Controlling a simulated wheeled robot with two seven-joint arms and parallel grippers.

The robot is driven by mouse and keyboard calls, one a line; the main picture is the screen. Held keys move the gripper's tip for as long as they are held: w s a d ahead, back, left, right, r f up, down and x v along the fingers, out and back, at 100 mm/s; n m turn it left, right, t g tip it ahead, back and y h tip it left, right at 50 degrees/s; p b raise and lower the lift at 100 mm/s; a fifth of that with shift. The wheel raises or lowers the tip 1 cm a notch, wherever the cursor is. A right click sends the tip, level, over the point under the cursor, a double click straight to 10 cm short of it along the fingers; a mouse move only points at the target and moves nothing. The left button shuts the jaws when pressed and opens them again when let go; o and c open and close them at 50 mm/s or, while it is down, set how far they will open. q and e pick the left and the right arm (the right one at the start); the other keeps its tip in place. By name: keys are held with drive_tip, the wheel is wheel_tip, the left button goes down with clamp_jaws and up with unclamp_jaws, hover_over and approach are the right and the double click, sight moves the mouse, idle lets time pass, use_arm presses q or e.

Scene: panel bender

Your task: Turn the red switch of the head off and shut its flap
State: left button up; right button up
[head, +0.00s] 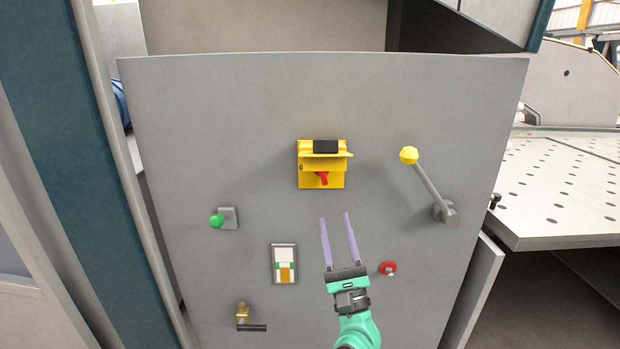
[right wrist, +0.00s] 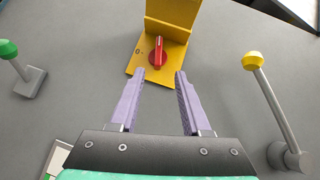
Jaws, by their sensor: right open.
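The red switch (head: 322,178) sits on a yellow plate (head: 307,181) on the grey panel. In the right wrist view the red switch (right wrist: 158,52) is tilted slightly from upright, with a "0" mark to its left on the plate. The yellow flap (head: 325,153) above it is raised and sticks out from the panel; it also shows in the right wrist view (right wrist: 172,18). My right gripper (head: 335,217) is open and empty, below the switch and apart from it. Its two purple fingers point up toward the yellow plate. My left gripper is not in view.
A lever with a yellow knob (head: 409,155) stands out to the right of the switch. A green button (head: 217,220), a small framed panel (head: 284,264), a red button (head: 388,268) and a brass handle (head: 243,312) surround the lower area. A perforated table (head: 560,190) is at right.

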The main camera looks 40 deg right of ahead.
sight(323, 175)
drive_tip(key=p+x, duration=0.1)
drive_tip(key=x, duration=0.2)
drive_tip(key=p+x, duration=0.1)
drive_tip(key=x, duration=0.3)
drive_tip(key=p+x, duration=0.2)
drive_tip(key=x, duration=0.1)
drive_tip(key=shift+w+a+r, duration=0.1)
drive_tip(key=shift+a+r, duration=0.1)
drive_tip(key=shift+r, duration=0.2)
drive_tip(key=shift+w+d+r, duration=0.1)
drive_tip(key=shift+w+d, duration=0.2)
drive_tip(key=shift+w, duration=0.05)
drive_tip(key=shift+a, duration=0.1)
clamp_jaws()
